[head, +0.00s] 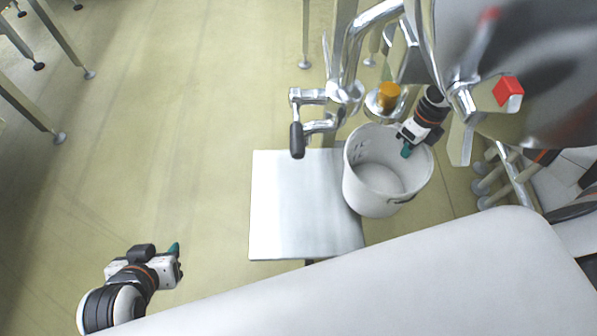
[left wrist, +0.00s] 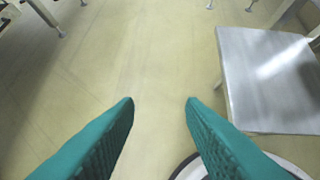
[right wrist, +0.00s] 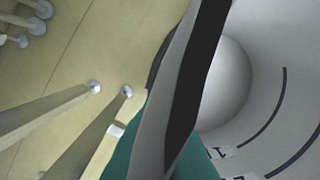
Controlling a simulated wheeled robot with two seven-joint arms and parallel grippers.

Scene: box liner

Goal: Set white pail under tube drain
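The white pail (head: 357,188) is upright at the right edge of a metal platform, overlapping it in the head view. I cannot tell whether it rests there. My right gripper (head: 406,150) is at its far right rim. In the right wrist view, the pail wall (right wrist: 262,70) passes between my teal fingers (right wrist: 160,165), which appear closed on it; their tips are partly hidden. Metal pipework with a black-handled valve (head: 297,140) is left of and behind the pail; the drain's outlet is not clear. My left gripper (head: 177,262) is empty, its fingers apart in the left wrist view (left wrist: 160,103).
The metal platform (head: 290,205) also shows in the left wrist view (left wrist: 265,75). A large shiny vessel (head: 540,45) with a red part (head: 508,90) fills the upper right. An orange cap (head: 389,95) sits behind the pail. Table legs stand upper left; the left floor (head: 170,130) is clear.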

